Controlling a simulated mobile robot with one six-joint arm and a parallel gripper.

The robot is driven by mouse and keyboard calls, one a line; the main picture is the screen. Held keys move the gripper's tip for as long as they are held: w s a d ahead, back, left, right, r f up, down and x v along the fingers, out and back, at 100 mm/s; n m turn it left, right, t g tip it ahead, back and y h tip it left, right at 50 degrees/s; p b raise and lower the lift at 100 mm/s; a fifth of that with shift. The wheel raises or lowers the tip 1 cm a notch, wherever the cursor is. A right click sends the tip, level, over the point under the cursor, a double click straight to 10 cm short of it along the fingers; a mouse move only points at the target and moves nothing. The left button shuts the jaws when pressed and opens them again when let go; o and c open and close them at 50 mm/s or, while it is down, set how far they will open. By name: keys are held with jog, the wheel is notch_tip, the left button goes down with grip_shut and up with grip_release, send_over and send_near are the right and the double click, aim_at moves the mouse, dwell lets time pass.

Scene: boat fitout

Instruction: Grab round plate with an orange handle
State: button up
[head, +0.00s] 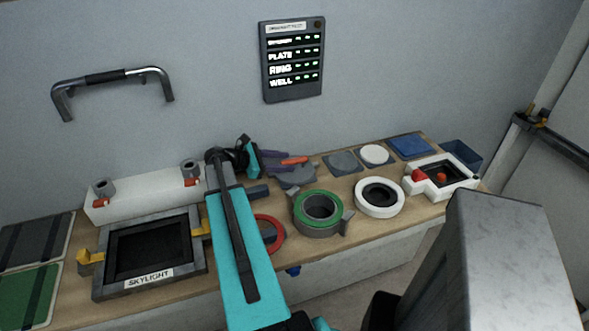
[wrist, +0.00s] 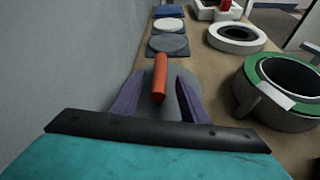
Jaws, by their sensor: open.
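The round grey plate (head: 297,178) lies on the wooden bench, and its orange handle (head: 294,161) sticks up from it. In the wrist view the orange handle (wrist: 160,78) stands between the two purple fingers of my gripper (wrist: 158,88). The grey plate (wrist: 183,92) shows behind and under the handle. My gripper (head: 285,160) is open, with its fingers on either side of the handle. Whether either finger touches the handle cannot be told. My teal arm hides part of the bench to the left of the plate.
A green-topped ring (head: 318,207) stands close in front of the plate. A white ring (head: 379,197), square grey pads (head: 342,163) and a white block with red knobs (head: 440,178) lie to the right. The skylight frame (head: 150,251) is at left. The wall (wrist: 70,60) rises close behind.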

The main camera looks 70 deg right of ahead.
aim_at(293, 162)
jog(key=shift+p+x, duration=0.65)
jog(key=shift+x, duration=1.55)
grip_shut()
